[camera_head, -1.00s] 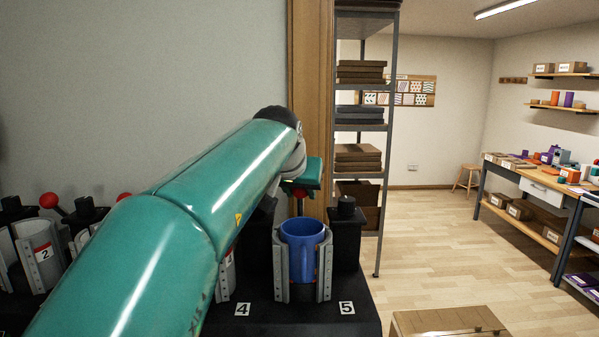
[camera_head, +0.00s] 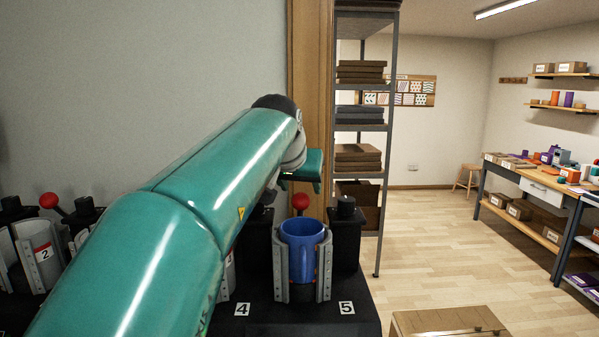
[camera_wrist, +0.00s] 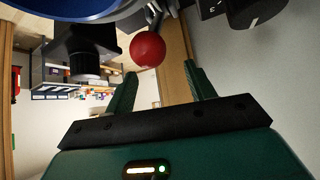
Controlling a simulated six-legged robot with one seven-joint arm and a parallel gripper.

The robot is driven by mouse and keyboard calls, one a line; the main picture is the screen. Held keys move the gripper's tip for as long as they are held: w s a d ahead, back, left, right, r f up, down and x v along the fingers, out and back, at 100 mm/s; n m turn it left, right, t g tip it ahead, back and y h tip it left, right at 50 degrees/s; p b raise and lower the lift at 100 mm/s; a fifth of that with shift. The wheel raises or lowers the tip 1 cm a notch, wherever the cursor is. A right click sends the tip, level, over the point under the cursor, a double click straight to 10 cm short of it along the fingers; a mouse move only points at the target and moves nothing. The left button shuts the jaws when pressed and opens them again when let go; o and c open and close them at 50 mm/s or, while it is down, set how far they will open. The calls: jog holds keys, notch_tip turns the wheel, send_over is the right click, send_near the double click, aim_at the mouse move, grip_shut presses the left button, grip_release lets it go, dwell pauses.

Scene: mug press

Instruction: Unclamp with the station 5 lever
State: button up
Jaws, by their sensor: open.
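The station 5 lever ends in a red ball knob (camera_head: 300,201), which stands behind the blue mug (camera_head: 302,250). The mug is upright between the grey clamp jaws (camera_head: 325,268), above the "5" label (camera_head: 347,308). In the wrist view the red knob (camera_wrist: 148,50) shows just beyond the fingertips, with a short metal rod behind it. My gripper (camera_wrist: 160,74) is open and empty, its fingers pointing toward the knob, which lies nearer the left finger.
A black post (camera_head: 346,232) stands right of the mug. My arm hides much of stations 3 and 4. A wooden post (camera_head: 311,100) and shelving (camera_head: 362,128) stand behind.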

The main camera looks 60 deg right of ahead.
jog(key=shift+s+a+r, duration=0.1)
jog(key=shift+a+r, duration=0.15)
jog(key=shift+r, duration=0.9)
jog(key=shift+a+r, duration=0.25)
jog(key=shift+r, duration=0.85)
jog(key=v, duration=0.6)
